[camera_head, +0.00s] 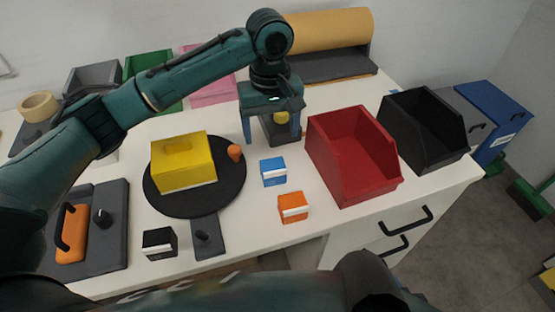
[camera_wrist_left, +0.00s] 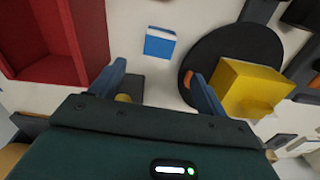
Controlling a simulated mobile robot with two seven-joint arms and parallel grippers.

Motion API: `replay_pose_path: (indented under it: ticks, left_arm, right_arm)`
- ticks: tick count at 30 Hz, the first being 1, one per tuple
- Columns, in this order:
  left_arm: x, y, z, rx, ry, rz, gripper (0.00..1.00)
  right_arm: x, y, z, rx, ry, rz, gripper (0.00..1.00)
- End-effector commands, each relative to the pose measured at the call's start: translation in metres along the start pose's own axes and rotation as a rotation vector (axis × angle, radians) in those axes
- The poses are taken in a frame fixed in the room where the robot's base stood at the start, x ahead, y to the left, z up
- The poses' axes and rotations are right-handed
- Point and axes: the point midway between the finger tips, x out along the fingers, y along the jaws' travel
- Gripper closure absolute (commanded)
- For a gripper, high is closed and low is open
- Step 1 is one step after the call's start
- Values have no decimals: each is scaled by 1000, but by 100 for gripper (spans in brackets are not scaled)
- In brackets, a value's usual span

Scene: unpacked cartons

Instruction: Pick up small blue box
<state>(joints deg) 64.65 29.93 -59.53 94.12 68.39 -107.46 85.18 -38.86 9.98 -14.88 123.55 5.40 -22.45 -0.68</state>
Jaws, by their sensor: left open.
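The small blue box (camera_head: 273,171) has a white band and stands on the white table between the round black plate and the red bin. In the left wrist view the blue box (camera_wrist_left: 159,43) lies ahead of the fingers, apart from them. My left gripper (camera_head: 272,130) is open and hangs behind the blue box, over a dark block with a yellow knob (camera_head: 281,117). In the left wrist view my left gripper (camera_wrist_left: 160,88) shows its two blue fingers spread, with nothing held between them. My right gripper is not seen.
A red bin (camera_head: 345,160) stands right of the box, a black bin (camera_head: 425,130) beyond it. The round black plate (camera_head: 195,203) bears a yellow block (camera_head: 184,163) and an orange peg (camera_head: 235,153). An orange box (camera_head: 293,207) and a black box (camera_head: 160,243) stand nearer the front edge.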

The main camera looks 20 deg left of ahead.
Motion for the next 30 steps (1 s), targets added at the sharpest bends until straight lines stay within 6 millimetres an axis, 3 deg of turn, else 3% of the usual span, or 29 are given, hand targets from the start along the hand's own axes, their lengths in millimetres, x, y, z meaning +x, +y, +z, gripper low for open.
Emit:
replay_pose_path:
  ticks: [3,9,16,24,30]
  left_arm:
    - [26,-1,0,-1,-3,-3,25]
    - [58,-1,0,0,-2,-3,25]
    - [74,0,0,0,-2,-2,25]
    - [112,3,1,0,-1,-1,25]
    - [118,3,1,1,0,-1,25]
  right_arm:
    - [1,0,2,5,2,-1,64]
    - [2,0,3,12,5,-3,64]
    - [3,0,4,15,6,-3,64]
    - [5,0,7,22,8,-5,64]
    - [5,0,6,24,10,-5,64]
